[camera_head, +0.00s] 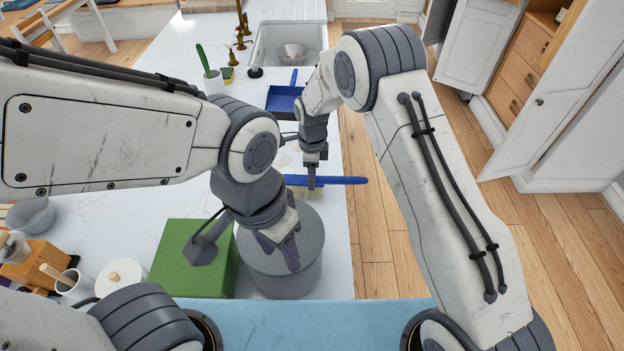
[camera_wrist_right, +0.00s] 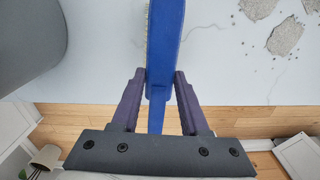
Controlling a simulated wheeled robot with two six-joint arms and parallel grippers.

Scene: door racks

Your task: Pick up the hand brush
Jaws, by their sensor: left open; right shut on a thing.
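The hand brush (camera_head: 345,180) is blue with pale bristles and lies across the white worktop, its handle end reaching past the worktop's right edge. My right gripper (camera_head: 312,190) is shut on it. In the right wrist view the fingers (camera_wrist_right: 160,85) press on both sides of the blue hand brush (camera_wrist_right: 166,40), near the narrow handle. I cannot tell whether the bristles touch the worktop. My left gripper (camera_head: 281,254) is open and empty above the grey round bin.
The grey bin (camera_head: 290,285) and a green box (camera_head: 190,265) stand in front of the brush. A blue dustpan (camera_head: 283,97) lies behind it, before the sink (camera_head: 262,50). Grey crumbs (camera_wrist_right: 285,37) lie on the worktop. The wooden floor (camera_head: 385,240) is free at right.

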